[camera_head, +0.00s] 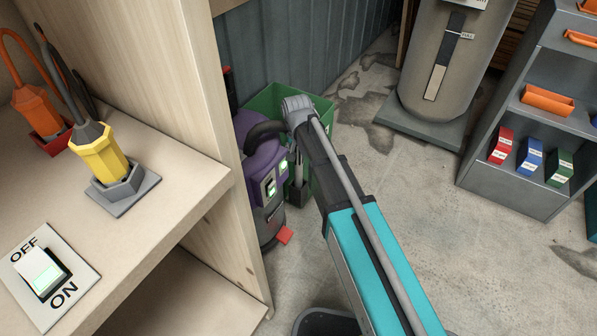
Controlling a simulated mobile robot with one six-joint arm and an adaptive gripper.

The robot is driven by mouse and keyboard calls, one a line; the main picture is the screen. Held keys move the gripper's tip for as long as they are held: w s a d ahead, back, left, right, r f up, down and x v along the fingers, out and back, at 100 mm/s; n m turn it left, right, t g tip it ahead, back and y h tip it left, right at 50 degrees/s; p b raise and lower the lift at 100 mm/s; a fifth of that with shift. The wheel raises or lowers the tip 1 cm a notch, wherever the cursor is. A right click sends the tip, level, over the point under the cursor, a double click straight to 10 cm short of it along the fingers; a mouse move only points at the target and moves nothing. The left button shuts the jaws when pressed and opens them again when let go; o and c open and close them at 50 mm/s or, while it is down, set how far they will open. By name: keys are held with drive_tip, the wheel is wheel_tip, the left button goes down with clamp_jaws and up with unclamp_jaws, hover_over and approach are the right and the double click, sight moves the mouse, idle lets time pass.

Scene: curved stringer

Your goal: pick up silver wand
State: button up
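I cannot make out a silver wand for certain in the head view. My arm reaches from the bottom right up to the middle, and its far end is by the purple machine (255,165) and the green bin (322,108). A small dark part that looks like my gripper (298,192) hangs below the arm's end, in front of the bin. It is small and partly hidden by the arm, so its fingers and anything between them cannot be made out.
A wooden shelf (190,215) on the left holds a yellow tool (100,155) in a grey holder, an orange tool (38,108) and an ON/OFF switch (45,272). A grey tank (440,65) stands behind. A grey rack (520,185) with coloured boxes is right. Concrete floor (460,255) is open between.

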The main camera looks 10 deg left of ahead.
drive_tip(key=c, duration=0.7)
drive_tip(key=shift+r, duration=0.15)
wheel_tip(320, 180, up, 18)
drive_tip(key=p, duration=1.8)
